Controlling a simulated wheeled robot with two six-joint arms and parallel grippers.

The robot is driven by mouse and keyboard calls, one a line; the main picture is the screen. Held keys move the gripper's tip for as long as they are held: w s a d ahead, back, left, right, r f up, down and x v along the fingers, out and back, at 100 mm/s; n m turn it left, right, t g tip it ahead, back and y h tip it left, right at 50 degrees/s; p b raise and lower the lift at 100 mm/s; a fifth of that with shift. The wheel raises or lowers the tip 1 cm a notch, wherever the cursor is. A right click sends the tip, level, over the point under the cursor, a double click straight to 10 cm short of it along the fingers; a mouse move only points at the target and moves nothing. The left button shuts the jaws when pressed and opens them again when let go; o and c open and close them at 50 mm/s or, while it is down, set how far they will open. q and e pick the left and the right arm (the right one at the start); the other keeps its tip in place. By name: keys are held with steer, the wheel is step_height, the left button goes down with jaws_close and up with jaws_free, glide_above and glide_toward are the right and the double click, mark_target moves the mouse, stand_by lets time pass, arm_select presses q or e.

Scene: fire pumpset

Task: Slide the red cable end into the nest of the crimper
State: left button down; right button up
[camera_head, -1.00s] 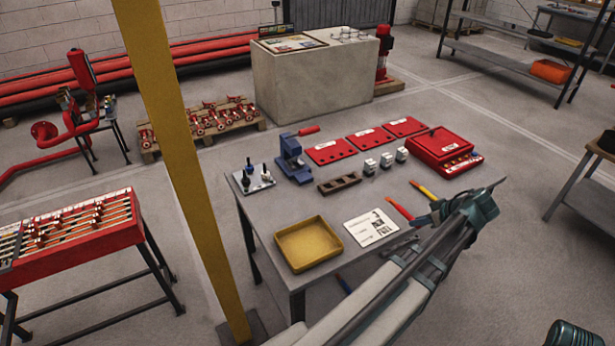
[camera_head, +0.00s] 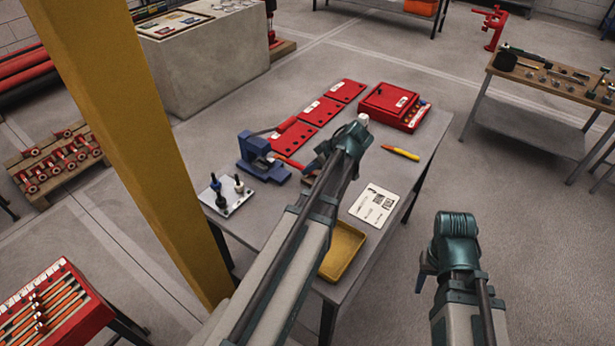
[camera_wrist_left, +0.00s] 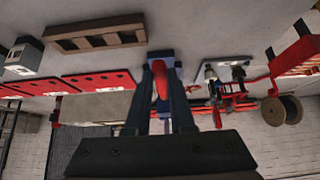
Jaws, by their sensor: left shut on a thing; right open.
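My left gripper (camera_head: 314,164) is just right of the crimper. It is shut on the red cable (camera_head: 288,162), whose end points left at the crimper. In the left wrist view the red cable (camera_wrist_left: 160,82) sits between the two fingers, with the blue crimper (camera_wrist_left: 160,56) right behind it. The nest is hidden, and I cannot tell whether the cable end touches it. My right gripper (camera_head: 424,272) is open and empty, right of the table.
A plate with small posts (camera_head: 228,193) lies left of the crimper. Red panels (camera_head: 320,110) and a red box (camera_head: 394,105) lie behind. A yellow cable (camera_head: 402,153), a white sheet (camera_head: 373,205) and a yellow tray (camera_head: 343,248) are right and front. A yellow post (camera_head: 130,130) rises at left.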

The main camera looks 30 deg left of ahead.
arm_select(q)
steer(key=d, duration=0.1)
steer(key=d+f+b, duration=0.1)
steer(key=d, duration=0.1)
steer(key=d+f, duration=0.1)
steer(key=d, duration=0.1)
steer(key=shift+s+d+b, duration=0.2)
steer(key=shift+s+b, duration=0.05)
steer(key=shift+b, duration=0.1)
steer(key=shift+f, duration=0.1)
steer(key=shift+b+x, duration=0.65)
steer(key=shift+x, duration=0.2)
steer(key=shift+w+a+f+b, duration=0.1)
steer(key=shift+a+f+b, duration=0.45)
steer(key=shift+a, duration=0.2)
steer(key=shift+w+a+f+b, duration=0.1)
steer(key=shift+a+f+b, duration=0.4)
steer(key=shift+a, duration=0.3)
steer(key=shift+a+f+b, duration=0.45)
steer(key=shift+a+b, duration=0.1)
steer(key=shift+a, duration=0.2)
steer(key=shift+a+f, duration=0.1)
steer(key=shift+a, duration=0.5)
steer(key=shift+a, duration=0.4)
steer(key=shift+w+a, duration=0.1)
steer(key=shift+a, duration=0.25)
